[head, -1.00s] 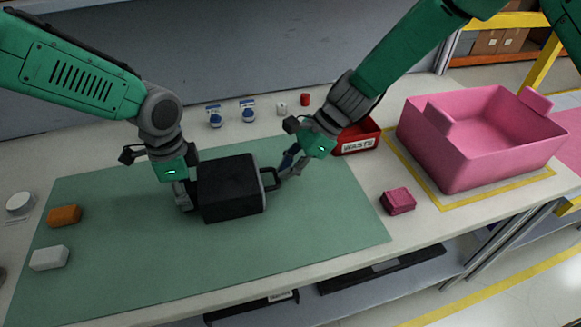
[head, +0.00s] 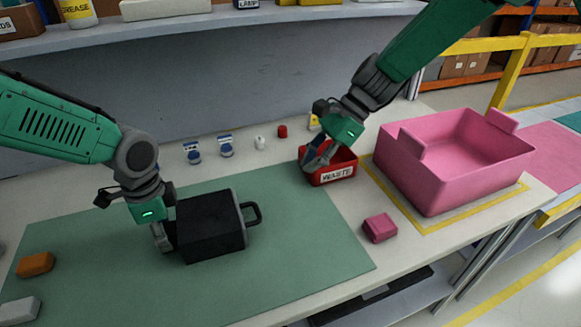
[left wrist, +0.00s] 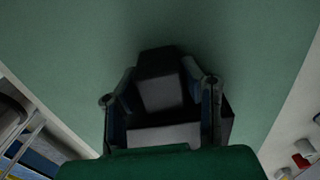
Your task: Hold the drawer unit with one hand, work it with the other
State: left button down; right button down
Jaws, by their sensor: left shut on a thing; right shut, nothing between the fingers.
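The black drawer unit (head: 212,228) stands on the green mat, with a loop handle (head: 252,214) on its right side. My left gripper (head: 164,236) is shut on the unit's left side; the left wrist view shows the dark unit (left wrist: 160,90) between its fingers. The drawer front sits against the body as far as I can see. My right gripper (head: 318,164) is shut and empty, at the red waste bin (head: 330,170), well apart from the handle. Its fingertips are partly over the bin, and I cannot tell whether they touch it.
A large pink bin (head: 440,170) stands at the right in a yellow outline. A pink block (head: 380,228) lies in front of it. Orange (head: 36,264) and white (head: 20,310) blocks lie at the left. Small blue-and-white items (head: 194,155) line the back. The mat's right part is clear.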

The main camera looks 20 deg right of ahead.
pick_arm(q)
jog(key=c, duration=1)
grip_release()
jog(key=shift+o, duration=0.2)
